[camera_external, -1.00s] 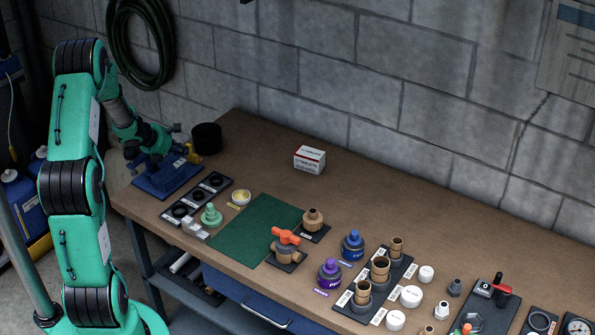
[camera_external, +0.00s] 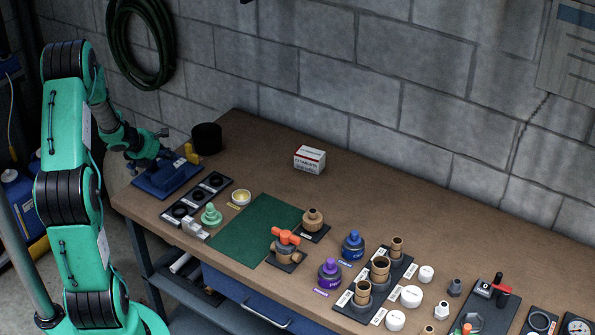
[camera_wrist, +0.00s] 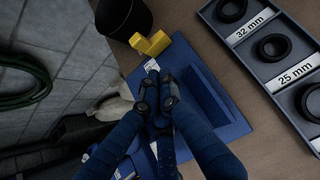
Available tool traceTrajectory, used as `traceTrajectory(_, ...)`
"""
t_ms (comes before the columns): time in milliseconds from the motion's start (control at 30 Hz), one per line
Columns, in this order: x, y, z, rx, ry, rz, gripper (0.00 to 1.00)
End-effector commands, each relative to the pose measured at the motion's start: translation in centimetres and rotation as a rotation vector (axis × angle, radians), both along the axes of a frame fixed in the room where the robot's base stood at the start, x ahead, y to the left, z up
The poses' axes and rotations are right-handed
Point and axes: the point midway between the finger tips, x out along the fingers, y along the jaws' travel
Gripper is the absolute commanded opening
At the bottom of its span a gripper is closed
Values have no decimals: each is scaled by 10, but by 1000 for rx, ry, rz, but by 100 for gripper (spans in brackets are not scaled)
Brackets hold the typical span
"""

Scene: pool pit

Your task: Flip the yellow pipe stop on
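The yellow pipe stop (camera_external: 192,154) is a small yellow angled piece at the back right of a blue stand (camera_external: 152,188) on the bench's left end. In the wrist view the yellow stop (camera_wrist: 151,43) lies just beyond my fingertips, with the blue stand (camera_wrist: 226,124) below and to the right.
A black cup (camera_external: 207,138) stands behind the stop. A dark tray of rings (camera_external: 197,200) lies to the right, with a green mat (camera_external: 250,235) beyond it. A cinder-block wall (camera_external: 330,75) is behind the bench. Open bench lies around a white box (camera_external: 310,159).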

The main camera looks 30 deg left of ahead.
Motion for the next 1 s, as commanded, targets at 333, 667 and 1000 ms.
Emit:
traceTrajectory(333, -42, 1, 45, 1, -1, 1, 0)
traceTrajectory(667, -56, 0, 57, -1, 0, 1, 0)
traceTrajectory(1000, -56, 0, 57, 0, 0, 0, 0)
